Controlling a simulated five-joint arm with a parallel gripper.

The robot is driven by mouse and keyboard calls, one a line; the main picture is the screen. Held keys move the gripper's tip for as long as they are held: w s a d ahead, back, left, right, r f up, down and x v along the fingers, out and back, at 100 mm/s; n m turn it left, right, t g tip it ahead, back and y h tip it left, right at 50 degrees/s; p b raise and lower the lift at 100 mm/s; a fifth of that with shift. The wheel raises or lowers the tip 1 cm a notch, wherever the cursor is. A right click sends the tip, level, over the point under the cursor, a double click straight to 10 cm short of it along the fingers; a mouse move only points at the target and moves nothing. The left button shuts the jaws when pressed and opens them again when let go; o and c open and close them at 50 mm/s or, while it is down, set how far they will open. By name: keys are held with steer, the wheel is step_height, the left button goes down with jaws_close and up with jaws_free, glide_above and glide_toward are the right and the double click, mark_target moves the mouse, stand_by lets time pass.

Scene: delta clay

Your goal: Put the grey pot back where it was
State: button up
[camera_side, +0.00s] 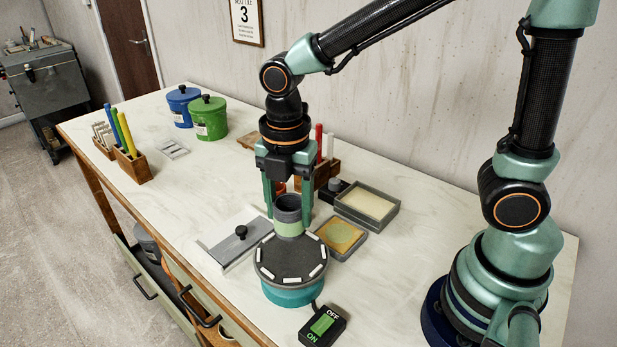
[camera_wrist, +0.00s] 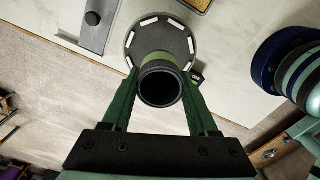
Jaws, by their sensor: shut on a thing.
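The grey pot (camera_side: 288,205) is a small open cylinder with a light green band near its foot. My gripper (camera_side: 289,212) is shut on it, one green finger on each side, and the pot is upright. In the wrist view the pot (camera_wrist: 160,86) shows its dark open mouth between the fingers. Below it is a turntable (camera_side: 290,262) with a dark grey round top, white marks around the rim and a teal base. The pot overlaps the turntable's far edge in the side view; I cannot tell whether its foot touches the top.
A switch box (camera_side: 323,325) lies in front of the turntable. A grey tray with a black knob (camera_side: 241,232) is at left, a framed tan slab (camera_side: 341,238) at right, and a shallow box (camera_side: 367,205) behind. Blue (camera_side: 183,106) and green (camera_side: 208,118) lidded jars stand farther back.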

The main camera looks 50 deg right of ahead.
mark_target(290, 234)
steer(key=shift+f, duration=2.95)
steer(key=shift+f, duration=0.15)
steer(key=o, duration=1.3)
